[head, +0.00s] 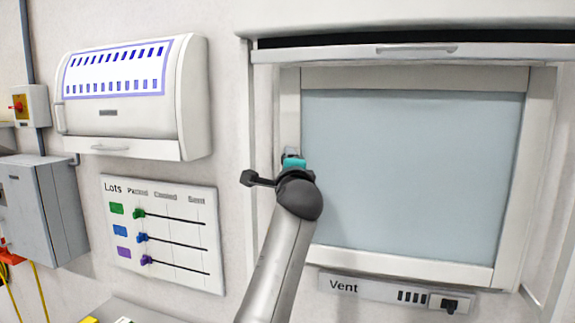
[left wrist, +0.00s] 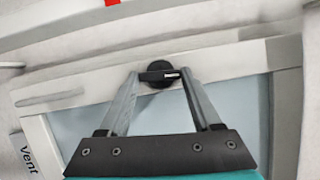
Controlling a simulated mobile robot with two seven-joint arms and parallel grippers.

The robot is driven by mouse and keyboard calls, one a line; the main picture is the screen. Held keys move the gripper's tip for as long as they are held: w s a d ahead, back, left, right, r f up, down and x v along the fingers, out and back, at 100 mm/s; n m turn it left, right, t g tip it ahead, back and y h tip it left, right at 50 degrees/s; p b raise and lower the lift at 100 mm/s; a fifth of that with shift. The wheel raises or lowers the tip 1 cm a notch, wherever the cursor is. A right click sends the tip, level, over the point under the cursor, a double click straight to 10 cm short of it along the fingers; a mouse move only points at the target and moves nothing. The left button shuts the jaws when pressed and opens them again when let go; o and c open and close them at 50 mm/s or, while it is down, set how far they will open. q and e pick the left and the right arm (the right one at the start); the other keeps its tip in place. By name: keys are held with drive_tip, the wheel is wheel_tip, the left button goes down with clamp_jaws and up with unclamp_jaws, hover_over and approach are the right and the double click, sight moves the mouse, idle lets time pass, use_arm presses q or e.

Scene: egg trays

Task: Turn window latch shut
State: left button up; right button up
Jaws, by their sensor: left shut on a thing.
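The window (head: 410,170) has a pale blue-grey pane in a light frame and fills the right half of the head view. The window latch (left wrist: 159,66) is a black round base with a short black handle on the frame. In the left wrist view the handle lies crosswise, roughly along the frame rail. My left gripper (left wrist: 161,76) is shut on the latch handle, one grey finger at each end of it. In the head view my left gripper (head: 292,156) is at the window's left frame and hides the latch. My right gripper is not in view.
A shutter bar with a handle (head: 417,49) runs above the window. A Vent panel (head: 375,291) with a black switch is below it. At left are a white wall cabinet (head: 190,95), a Lots slider board (head: 160,255) and a grey box (head: 62,200).

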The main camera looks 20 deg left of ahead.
use_arm(q)
drive_tip(key=shift+n, duration=0.5)
drive_tip(key=o, duration=1.4)
drive_tip(key=shift+s, duration=0.1)
drive_tip(key=b+v, duration=0.1)
drive_tip(key=v, duration=0.4)
drive_tip(key=b+v, duration=0.1)
drive_tip(key=v, duration=0.4)
drive_tip(key=b+v, duration=0.2)
drive_tip(key=v, duration=0.3)
drive_tip(key=shift+d+r, duration=0.15)
drive_tip(key=shift+r, duration=0.15)
